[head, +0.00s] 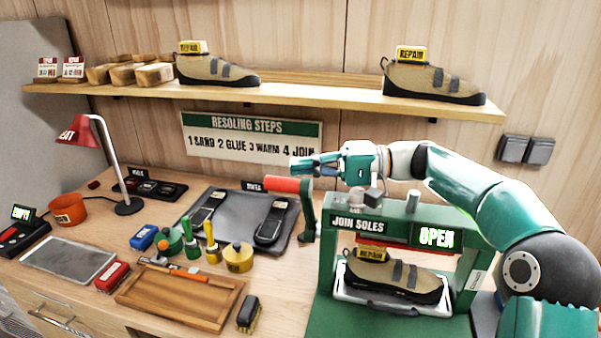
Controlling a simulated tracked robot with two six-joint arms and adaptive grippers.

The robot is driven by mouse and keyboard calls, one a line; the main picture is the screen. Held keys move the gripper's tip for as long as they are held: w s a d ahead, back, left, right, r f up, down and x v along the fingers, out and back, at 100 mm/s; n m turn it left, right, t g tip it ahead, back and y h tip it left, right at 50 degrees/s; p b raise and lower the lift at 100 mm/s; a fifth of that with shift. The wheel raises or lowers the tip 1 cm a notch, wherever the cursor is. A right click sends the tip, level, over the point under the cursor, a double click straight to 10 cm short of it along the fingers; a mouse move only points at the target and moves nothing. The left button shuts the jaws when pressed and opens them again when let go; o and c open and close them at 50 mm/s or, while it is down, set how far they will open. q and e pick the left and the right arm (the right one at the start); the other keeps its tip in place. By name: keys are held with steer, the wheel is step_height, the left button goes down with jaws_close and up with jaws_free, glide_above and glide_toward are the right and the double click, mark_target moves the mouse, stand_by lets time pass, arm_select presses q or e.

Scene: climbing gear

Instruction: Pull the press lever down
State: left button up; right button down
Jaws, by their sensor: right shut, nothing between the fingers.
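The green press (327,262) stands at the right of the bench, with a "JOIN SOLES" label and a lit "OPEN" sign. Its lever (306,208) rises on the press's left side and ends in a red handle (283,184) pointing left. A tan shoe (412,275) with a yellow "REPAIR" tag sits inside the press on a pale tray. My right gripper (297,166) is shut and empty, its fingertips pointing left just above the red handle. Whether it touches the handle is hard to tell. My left gripper is not in view.
A dark mat (230,243) with two soles lies left of the press. Glue pots (238,257), a wooden tray (205,319), a brush (248,313) and a red lamp (92,140) stand further left. A shelf (290,93) with shoes runs above.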

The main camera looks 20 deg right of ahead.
steer(key=shift+s+a+f, duration=0.2)
steer(key=shift+s+a, duration=0.45)
steer(key=shift+s, duration=0.35)
